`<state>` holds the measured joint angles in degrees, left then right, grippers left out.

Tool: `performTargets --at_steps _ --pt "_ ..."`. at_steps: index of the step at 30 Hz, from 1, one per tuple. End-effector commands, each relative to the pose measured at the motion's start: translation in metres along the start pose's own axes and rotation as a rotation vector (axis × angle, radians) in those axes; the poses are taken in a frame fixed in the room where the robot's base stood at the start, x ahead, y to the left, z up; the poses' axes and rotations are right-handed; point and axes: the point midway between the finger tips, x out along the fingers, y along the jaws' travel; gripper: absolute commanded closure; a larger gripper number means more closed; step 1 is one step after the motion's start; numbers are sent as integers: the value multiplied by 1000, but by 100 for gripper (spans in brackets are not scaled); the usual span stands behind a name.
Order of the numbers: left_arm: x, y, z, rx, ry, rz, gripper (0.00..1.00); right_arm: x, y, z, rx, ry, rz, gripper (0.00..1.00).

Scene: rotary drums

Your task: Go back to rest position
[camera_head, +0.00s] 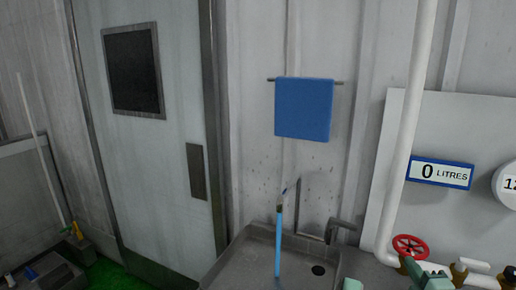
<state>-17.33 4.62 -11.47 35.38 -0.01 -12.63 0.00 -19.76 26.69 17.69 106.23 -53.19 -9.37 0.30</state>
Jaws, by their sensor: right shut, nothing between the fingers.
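My right gripper (424,274) shows only in part at the bottom right edge of the head view, as a pale green shape just below the red valve wheel (410,246). It is shut and holds nothing. Another small pale green piece (353,284) shows at the bottom edge, left of it; I cannot tell what it is. My left gripper is not in view.
A blue towel (303,108) hangs above. A white pipe (403,150) and a "0 LITRES" sign (440,172) are right. A grey door (150,170) is left.

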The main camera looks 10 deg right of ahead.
Motion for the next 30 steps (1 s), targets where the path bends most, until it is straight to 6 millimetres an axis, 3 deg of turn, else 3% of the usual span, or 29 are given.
performTargets --at_steps 8,14,20,30 --pt "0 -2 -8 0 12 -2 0 -20 -11 -17 90 -98 -38 100" --pt "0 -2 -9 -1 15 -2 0 -48 -27 -37 191 -207 -121 100" --pt "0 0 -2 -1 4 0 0 -88 -48 -64 298 -324 -271 100" --pt "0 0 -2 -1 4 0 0 -172 -75 -120 412 -444 -620 100"
